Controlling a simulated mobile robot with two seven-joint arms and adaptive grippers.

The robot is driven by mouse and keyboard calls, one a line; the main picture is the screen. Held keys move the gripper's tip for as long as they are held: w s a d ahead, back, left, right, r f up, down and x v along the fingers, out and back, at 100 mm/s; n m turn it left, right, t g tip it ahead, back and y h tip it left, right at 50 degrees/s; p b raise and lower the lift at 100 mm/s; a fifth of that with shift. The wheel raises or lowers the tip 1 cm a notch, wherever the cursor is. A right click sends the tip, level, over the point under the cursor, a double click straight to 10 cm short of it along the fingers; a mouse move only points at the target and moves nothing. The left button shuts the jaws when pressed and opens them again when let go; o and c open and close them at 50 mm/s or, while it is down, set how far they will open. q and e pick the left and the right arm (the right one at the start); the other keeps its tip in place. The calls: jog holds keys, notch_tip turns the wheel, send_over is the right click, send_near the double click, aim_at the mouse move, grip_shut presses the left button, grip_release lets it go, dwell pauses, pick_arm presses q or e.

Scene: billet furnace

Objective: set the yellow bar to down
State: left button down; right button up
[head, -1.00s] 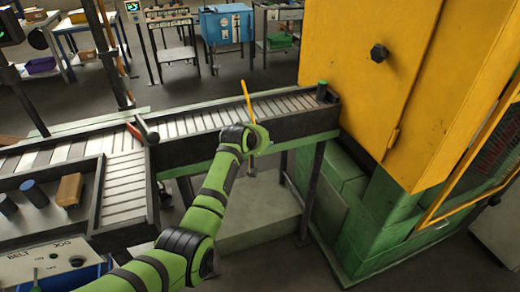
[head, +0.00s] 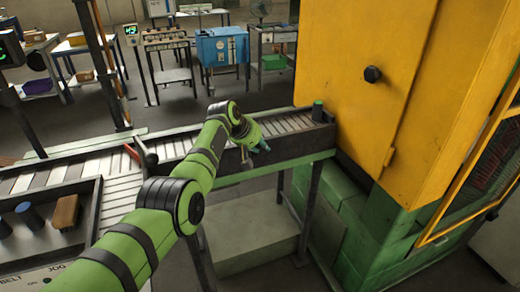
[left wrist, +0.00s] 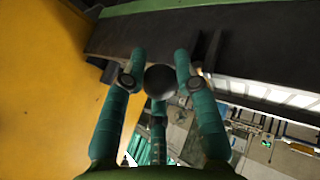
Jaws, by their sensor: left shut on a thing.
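My left gripper (head: 262,146) is beside the near side wall of the roller conveyor (head: 285,150), left of the yellow cabinet. In the left wrist view its teal fingers (left wrist: 160,85) are closed around a dark round knob (left wrist: 160,80). I cannot tell from these frames whether that knob belongs to the yellow bar. The yellow bar does not show in either view now, and my left arm covers part of the conveyor side. A small stub (head: 247,164) hangs on the conveyor side just below my gripper. My right gripper is not in view.
The yellow cabinet (head: 375,110) on its green base stands close on the right. A red lever (head: 132,152) sits at the conveyor on the left. A tray with a brown block (head: 66,211) and dark cylinders is at lower left. Open floor lies beyond the conveyor.

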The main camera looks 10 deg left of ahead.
pick_arm(q)
jog(key=shift+w+a+r, duration=0.3)
jog(key=shift+w+r, duration=0.1)
jog(key=shift+r, duration=0.35)
jog(key=c, duration=0.9)
grip_release()
jog(key=shift+w, duration=0.1)
jog(key=shift+c, duration=0.2)
jog(key=shift+f, duration=0.25)
jog(key=v, duration=1.2)
jog(key=shift+f, duration=0.2)
